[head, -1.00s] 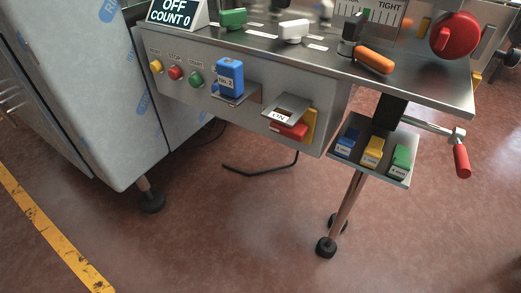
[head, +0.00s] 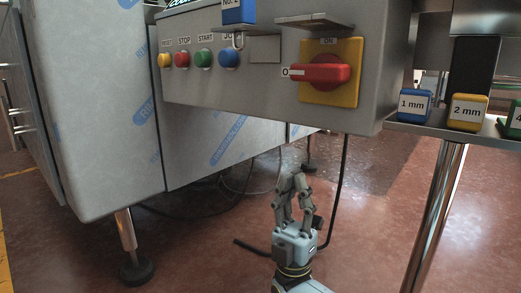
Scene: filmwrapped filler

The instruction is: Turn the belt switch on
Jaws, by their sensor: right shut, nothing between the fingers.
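The belt switch (head: 320,73) is a red rotary handle on a yellow square plate (head: 345,92), on the front of the grey control panel. Its handle lies level, with its left end at the "0" mark; an "ON" label sits above it at the top of the plate. My right gripper (head: 291,178) is below the panel, pointing up, shut and empty. It is apart from the switch, below it and slightly to its left. My left gripper is not in view.
A metal ledge (head: 313,22) juts out above the switch. Yellow, red, green and blue push buttons (head: 203,59) are left of it. A shelf with blue, yellow and green blocks (head: 466,112) is at right. A black cable hangs behind my right gripper.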

